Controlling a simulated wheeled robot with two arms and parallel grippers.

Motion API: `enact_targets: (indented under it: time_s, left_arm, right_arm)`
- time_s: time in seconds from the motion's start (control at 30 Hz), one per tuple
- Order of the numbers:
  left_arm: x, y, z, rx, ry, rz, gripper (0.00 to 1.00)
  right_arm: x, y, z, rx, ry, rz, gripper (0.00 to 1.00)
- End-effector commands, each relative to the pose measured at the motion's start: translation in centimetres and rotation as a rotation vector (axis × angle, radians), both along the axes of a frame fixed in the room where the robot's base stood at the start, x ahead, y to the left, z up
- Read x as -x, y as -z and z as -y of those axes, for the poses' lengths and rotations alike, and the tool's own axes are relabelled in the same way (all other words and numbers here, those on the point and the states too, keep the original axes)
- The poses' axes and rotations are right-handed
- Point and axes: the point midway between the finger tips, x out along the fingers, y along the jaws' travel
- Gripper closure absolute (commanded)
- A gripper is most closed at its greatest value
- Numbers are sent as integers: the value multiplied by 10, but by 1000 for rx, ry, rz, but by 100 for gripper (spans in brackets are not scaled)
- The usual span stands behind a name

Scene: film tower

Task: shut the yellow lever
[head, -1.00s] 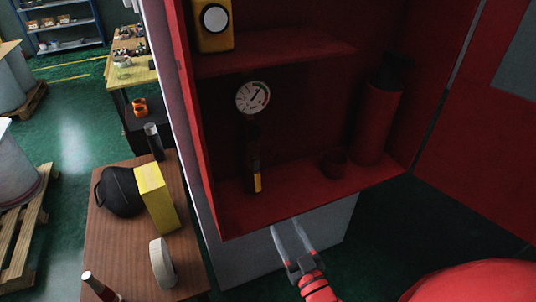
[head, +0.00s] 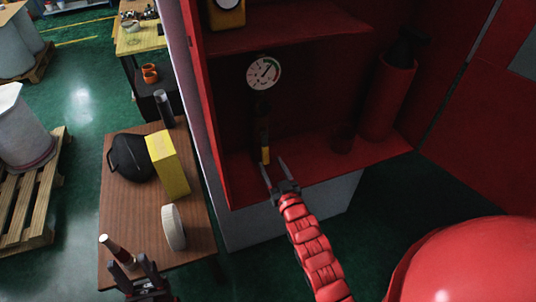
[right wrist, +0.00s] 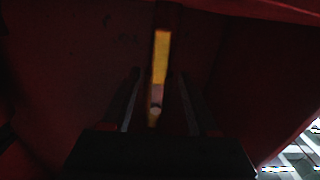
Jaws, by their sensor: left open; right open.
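The yellow lever (head: 265,155) hangs below a round pressure gauge (head: 264,72) in the open red cabinet. In the right wrist view the lever (right wrist: 160,58) is a yellow upright strip between the fingers, with a pale lower part. My right gripper (head: 274,167) is open at the cabinet's lower front, its fingertips just below the lever's yellow end in the head view. Whether they touch it I cannot tell. In the wrist view the gripper (right wrist: 157,90) is empty. My left gripper (head: 131,264) is open at the bottom left, near the wooden table's front edge.
A red cylinder (head: 388,95) and a small dark cup (head: 342,137) stand right of the lever. A shelf (head: 290,33) lies above. The wooden table (head: 185,240) holds a yellow box (head: 168,165), a black bag (head: 128,160) and a white roll (head: 174,227).

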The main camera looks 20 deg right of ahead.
Motion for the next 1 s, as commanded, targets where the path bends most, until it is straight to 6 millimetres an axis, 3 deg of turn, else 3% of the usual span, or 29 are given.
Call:
enact_targets:
  time_s: [0.23,0.63,0.9,1.0]
  left_arm:
    - [0,-12,0,0,0,0,50]
    - [0,-13,0,0,0,0,50]
    - [0,-13,0,0,0,0,50]
    - [0,-13,0,0,0,0,50]
  right_arm:
    - [-30,-2,-1,0,0,1,40]
    - [-36,1,-1,-1,1,-1,40]
    - [-36,0,-1,-1,1,-1,87]
    - [-36,0,-1,-1,1,0,100]
